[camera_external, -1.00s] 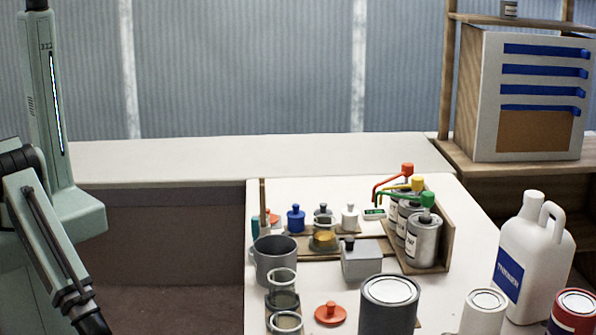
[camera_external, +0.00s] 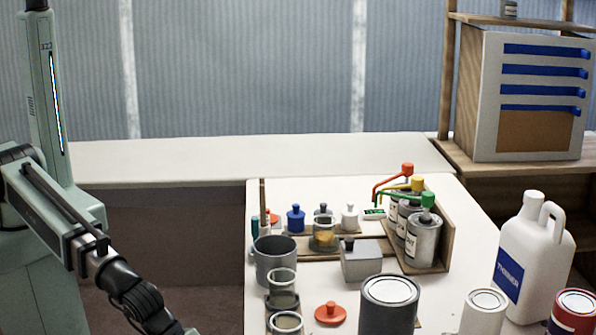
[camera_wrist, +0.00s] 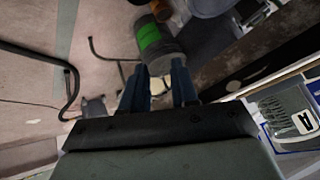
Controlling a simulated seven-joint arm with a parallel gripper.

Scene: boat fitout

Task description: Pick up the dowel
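A thin upright wooden stick (camera_external: 262,192), which may be the dowel, stands at the left edge of the white table, behind the grey mug (camera_external: 275,262). Its lower part is hard to make out. My gripper (camera_wrist: 160,76) shows in the wrist view with its two dark blue fingers apart and nothing visible between them. In the external view my arm reaches down to the bottom edge, left of the table, and the fingers are out of frame. I cannot make out the dowel in the wrist view.
The white table (camera_external: 440,300) holds glass jars (camera_external: 282,280), a red lid (camera_external: 330,313), a grey can (camera_external: 388,305), pump bottles (camera_external: 425,240) and a white thinner jug (camera_external: 520,260). The wrist view shows a dark cylinder with a green band (camera_wrist: 149,36) beyond the fingers.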

